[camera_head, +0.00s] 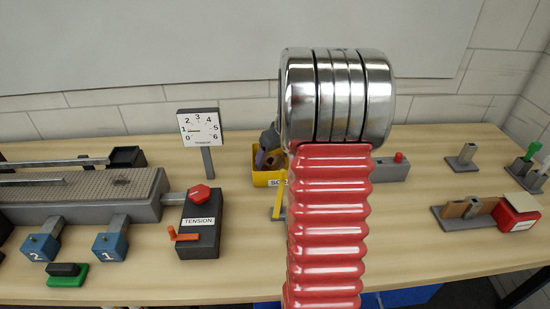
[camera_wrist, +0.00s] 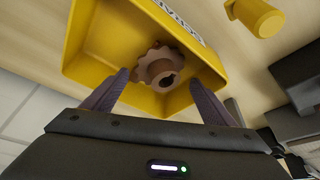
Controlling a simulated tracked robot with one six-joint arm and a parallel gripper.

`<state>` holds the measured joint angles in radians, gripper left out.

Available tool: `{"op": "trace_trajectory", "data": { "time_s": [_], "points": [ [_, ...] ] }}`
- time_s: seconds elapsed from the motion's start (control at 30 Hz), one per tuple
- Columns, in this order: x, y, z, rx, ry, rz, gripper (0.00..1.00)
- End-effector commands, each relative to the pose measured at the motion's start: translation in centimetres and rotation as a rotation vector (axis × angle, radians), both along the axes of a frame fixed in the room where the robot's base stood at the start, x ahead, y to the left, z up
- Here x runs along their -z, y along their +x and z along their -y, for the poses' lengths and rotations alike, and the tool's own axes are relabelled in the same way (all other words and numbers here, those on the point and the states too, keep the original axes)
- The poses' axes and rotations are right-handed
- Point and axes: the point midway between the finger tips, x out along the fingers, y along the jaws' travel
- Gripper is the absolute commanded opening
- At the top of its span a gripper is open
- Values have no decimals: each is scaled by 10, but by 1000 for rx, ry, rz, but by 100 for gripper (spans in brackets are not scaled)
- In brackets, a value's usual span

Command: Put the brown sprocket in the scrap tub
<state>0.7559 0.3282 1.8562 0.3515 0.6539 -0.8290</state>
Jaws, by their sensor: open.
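The scrap tub (camera_head: 262,179) is yellow with a label on its front, and stands on the bench behind my arm in the head view. In the wrist view the tub (camera_wrist: 88,30) is seen from above. The brown sprocket (camera_wrist: 152,66) lies inside the tub on its floor, a toothed disc with a dark centre hole. My gripper (camera_wrist: 163,85) is open, its two dark fingers apart on either side of the sprocket in the picture, not visibly touching it. In the head view my arm hides much of the gripper and the tub's right side.
A yellow post (camera_wrist: 256,14) stands beside the tub. The tension box (camera_head: 198,228) with its red knob and orange handle is left on the bench, below a dial gauge (camera_head: 200,128). A grey block with a red button (camera_head: 397,168) is to the right.

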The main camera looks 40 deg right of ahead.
Motion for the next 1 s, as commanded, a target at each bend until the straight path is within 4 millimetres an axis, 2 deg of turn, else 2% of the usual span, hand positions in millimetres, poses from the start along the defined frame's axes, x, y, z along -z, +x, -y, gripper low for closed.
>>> {"op": "trace_trajectory", "data": {
  "time_s": [0.17,0.7,0.8,1.0],
  "points": [
    [-19,-7,-1,1,-2,3,79],
    [-101,-40,-7,1,-1,2,79],
    [-109,-44,-7,1,-1,2,79],
    [-112,-46,-8,2,1,-1,79]
  ]
}}
